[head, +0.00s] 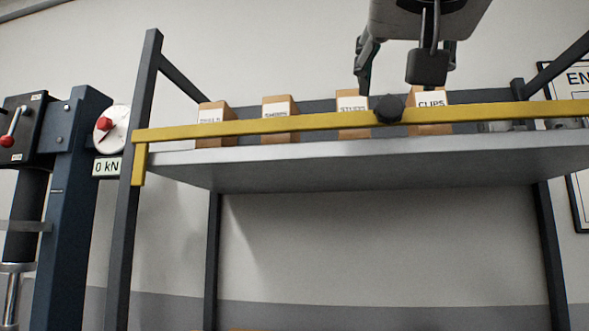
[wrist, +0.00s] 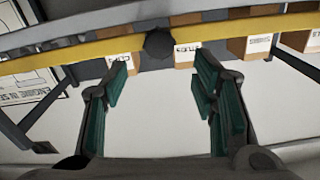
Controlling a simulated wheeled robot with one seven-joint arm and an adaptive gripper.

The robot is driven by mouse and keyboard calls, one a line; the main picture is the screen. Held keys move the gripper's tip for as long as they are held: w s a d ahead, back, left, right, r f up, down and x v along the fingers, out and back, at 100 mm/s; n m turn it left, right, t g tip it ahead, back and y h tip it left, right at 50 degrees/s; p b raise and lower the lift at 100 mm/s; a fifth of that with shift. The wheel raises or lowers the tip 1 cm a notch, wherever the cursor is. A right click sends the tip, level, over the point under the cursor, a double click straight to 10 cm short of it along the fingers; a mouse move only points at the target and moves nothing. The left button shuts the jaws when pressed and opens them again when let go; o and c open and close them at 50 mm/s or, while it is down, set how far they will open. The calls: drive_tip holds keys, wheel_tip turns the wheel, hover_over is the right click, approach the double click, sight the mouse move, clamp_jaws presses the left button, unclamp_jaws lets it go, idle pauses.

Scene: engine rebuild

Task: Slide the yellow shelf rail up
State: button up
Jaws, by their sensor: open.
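The yellow shelf rail (head: 270,126) runs across the front of the shelf in the head view, with a dark round knob (head: 389,108) on it. The rail (wrist: 225,31) and knob (wrist: 159,44) also show near the top of the wrist view. My gripper (head: 395,90) is above and close to the knob in the head view. In the wrist view my gripper (wrist: 163,75) has its green-padded fingers spread apart with nothing between them. The knob lies beyond the fingertips there. Whether a finger touches the rail cannot be told.
The grey shelf (head: 370,165) holds several labelled cardboard boxes (head: 280,106) behind the rail. Dark shelf posts (head: 138,190) stand at the sides. A blue press frame (head: 75,200) with a dial (head: 112,130) stands at the left. The space below the shelf is open.

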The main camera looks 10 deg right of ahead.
drive_tip(key=v, duration=0.3)
drive_tip(key=shift+s+a, duration=0.1)
drive_tip(key=shift+s, duration=0.1)
idle(0.3)
drive_tip(key=w+d+f+n+g+y+p, duration=0.1)
drive_tip(key=w+d+f+n+g+p, duration=0.15)
drive_tip(key=f, duration=0.85)
drive_tip(key=w+d+f+n+g+y+p, duration=0.15)
drive_tip(key=f+g, duration=0.25)
drive_tip(key=f, duration=0.7)
drive_tip(key=s+f+g+y+p, duration=0.1)
drive_tip(key=s+f+g, duration=0.1)
drive_tip(key=f, duration=0.5)
drive_tip(key=s+f+n+g+y, duration=0.1)
drive_tip(key=s+f+g, duration=0.1)
drive_tip(key=s+f, duration=0.3)
drive_tip(key=s+f+g+y+p, duration=0.1)
drive_tip(key=s+f, duration=0.3)
drive_tip(key=f, duration=0.6)
drive_tip(key=shift+g+p, duration=0.35)
drive_tip(key=shift+g, duration=0.4)
